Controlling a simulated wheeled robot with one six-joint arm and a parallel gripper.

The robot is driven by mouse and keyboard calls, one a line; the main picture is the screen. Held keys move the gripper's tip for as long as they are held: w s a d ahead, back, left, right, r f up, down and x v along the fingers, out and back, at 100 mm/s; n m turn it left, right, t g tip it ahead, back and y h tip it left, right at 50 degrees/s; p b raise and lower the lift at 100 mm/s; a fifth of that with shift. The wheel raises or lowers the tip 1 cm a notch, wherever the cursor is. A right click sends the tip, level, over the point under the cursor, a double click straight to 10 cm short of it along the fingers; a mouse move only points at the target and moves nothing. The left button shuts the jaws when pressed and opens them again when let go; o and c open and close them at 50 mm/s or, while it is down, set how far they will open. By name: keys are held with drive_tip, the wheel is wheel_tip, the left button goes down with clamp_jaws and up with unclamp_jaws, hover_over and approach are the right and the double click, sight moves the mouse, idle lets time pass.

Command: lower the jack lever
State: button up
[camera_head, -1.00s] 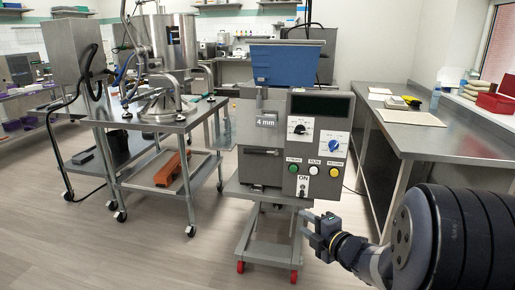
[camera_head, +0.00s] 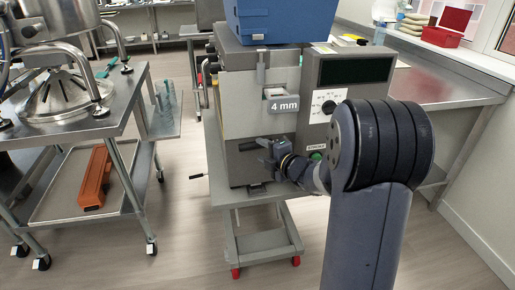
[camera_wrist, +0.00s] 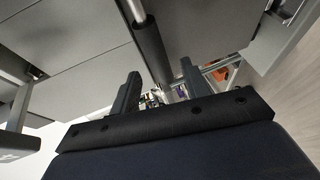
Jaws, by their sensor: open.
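A thin lever with a black end (camera_head: 197,176) sticks out to the left from the low left side of the grey depositor (camera_head: 235,125); I take it for the jack lever, but cannot be sure. My gripper (camera_head: 265,151) is in front of the depositor's lower front, to the right of that lever and apart from it. In the wrist view my gripper (camera_wrist: 160,92) has its two fingers spread, with nothing held. A dark round bar (camera_wrist: 150,45) passes close ahead of the fingers; I cannot tell whether it is the lever or a front handle.
The depositor stands on a cart (camera_head: 262,240) with red casters and carries a blue hopper (camera_head: 275,22). A steel table (camera_head: 100,125) with an orange tool (camera_head: 95,178) on its lower shelf is at left. Floor between them is clear. A bench (camera_head: 450,85) is at right.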

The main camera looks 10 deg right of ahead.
sight(256, 147)
drive_tip(key=shift+x, duration=1.6)
clamp_jaws()
